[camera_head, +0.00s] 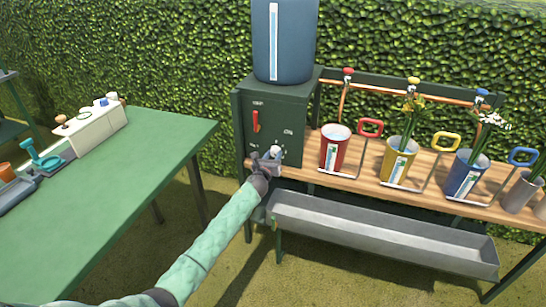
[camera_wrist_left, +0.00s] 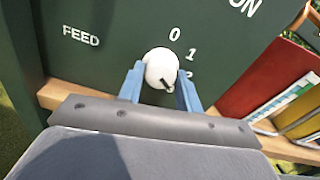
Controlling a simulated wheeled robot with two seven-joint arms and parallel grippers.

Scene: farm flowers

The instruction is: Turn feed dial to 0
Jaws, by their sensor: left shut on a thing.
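The feed dial (camera_wrist_left: 160,66) is a round white knob on a dark green panel in the left wrist view, with FEED printed to its left and 0, 1 and 2 around its upper right. Its dark mark points down and right, near or just below the 2. My left gripper (camera_wrist_left: 160,86) is shut on the dial, one blue finger on each side. In the head view my left gripper (camera_head: 268,160) is at the lower front of the green control box (camera_head: 262,110), and the dial (camera_head: 277,151) shows small and white there. My right gripper is not in view.
A red lever (camera_head: 255,121) is on the box above the dial, with a blue tank (camera_head: 284,40) on top. Several buckets, including a red one (camera_head: 335,148), stand on the wooden shelf to the right. A metal trough (camera_head: 380,237) lies below. A green table (camera_head: 130,180) is at left.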

